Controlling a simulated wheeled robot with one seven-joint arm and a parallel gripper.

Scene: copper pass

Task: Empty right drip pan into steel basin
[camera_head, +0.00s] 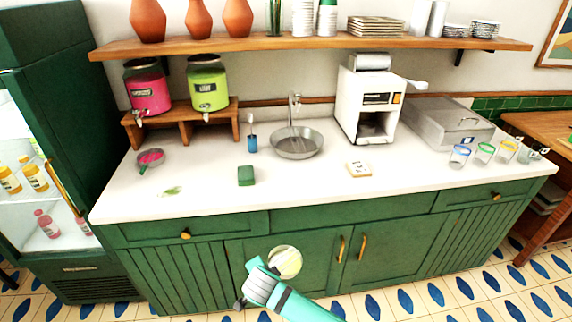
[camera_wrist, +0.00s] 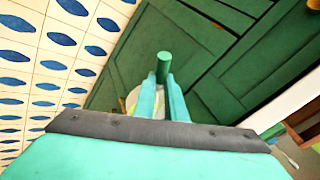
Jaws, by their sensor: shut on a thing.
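My gripper (camera_wrist: 163,90) is shut on the green handle (camera_wrist: 164,65) of a small round drip pan. The pan (camera_head: 285,262) shows a pale rim and yellow-green contents in the head view, in front of the green cabinet doors and clear of the counter. In the wrist view the fingers hide most of the pan (camera_wrist: 132,100). I cannot tell whether it is tilted. The round steel basin (camera_head: 297,143) is set at the middle back of the counter, under a tap, and looks empty. Another drip pan (camera_head: 151,158) with pink contents sits on the counter at left.
Pink (camera_head: 149,93) and lime (camera_head: 208,90) dispensers stand on a wooden stand. A green sponge-like block (camera_head: 246,176), a blue cup (camera_head: 252,143) and a small card (camera_head: 359,169) lie near the basin. A green smear (camera_head: 171,191) marks the counter. A white machine (camera_head: 370,105) stands right.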

